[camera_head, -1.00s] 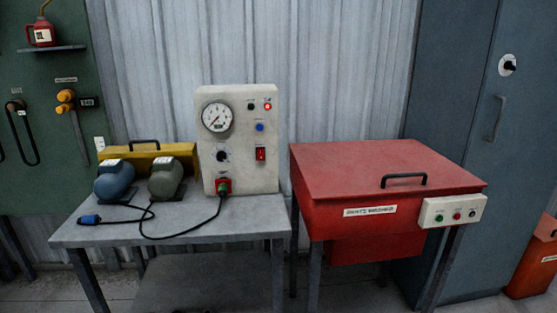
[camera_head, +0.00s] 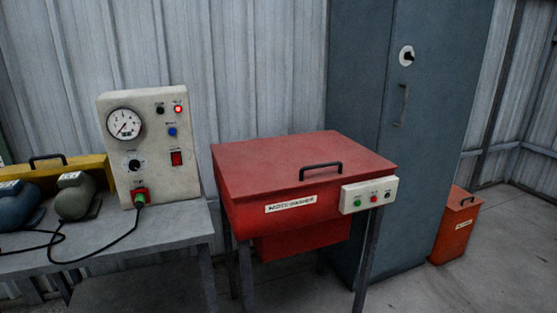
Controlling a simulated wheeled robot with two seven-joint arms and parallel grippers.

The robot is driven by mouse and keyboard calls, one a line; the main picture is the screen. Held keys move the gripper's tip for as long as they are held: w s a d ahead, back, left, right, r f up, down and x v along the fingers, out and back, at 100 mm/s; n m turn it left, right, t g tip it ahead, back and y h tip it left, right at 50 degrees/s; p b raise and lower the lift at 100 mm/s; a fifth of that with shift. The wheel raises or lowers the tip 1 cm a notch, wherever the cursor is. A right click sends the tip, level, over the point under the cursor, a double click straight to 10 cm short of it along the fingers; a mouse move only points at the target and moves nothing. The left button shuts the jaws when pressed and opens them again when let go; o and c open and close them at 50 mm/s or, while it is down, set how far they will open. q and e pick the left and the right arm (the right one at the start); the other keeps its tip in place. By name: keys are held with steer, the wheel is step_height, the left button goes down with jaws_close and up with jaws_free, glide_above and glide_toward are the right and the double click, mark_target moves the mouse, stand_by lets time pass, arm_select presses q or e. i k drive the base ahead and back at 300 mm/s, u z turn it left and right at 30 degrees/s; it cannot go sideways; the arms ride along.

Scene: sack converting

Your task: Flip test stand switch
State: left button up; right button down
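The test stand (camera_head: 153,180) is a cream upright panel at the back of a grey table at the left. It has a round gauge (camera_head: 124,123) at top left and a lit red lamp (camera_head: 178,109) at top right. A red rocker switch (camera_head: 176,158) sits at its right side, below a blue button (camera_head: 172,132). A black knob (camera_head: 133,164) is at its left, and a green and red plug (camera_head: 140,197) with a black cable is at the bottom. Neither of my grippers shows in the view.
A red parts washer (camera_head: 300,165) with a black handle and button box stands right of the grey table (camera_head: 180,222). Two motors (camera_head: 75,196) and a yellow case (camera_head: 88,171) are at the left. A blue-grey cabinet (camera_head: 365,110) and red bin (camera_head: 455,225) stand right.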

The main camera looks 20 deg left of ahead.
mark_target(176, 158)
steer(key=z, duration=0.15)
steer(key=i, duration=0.55)
steer(key=u, duration=2.35)
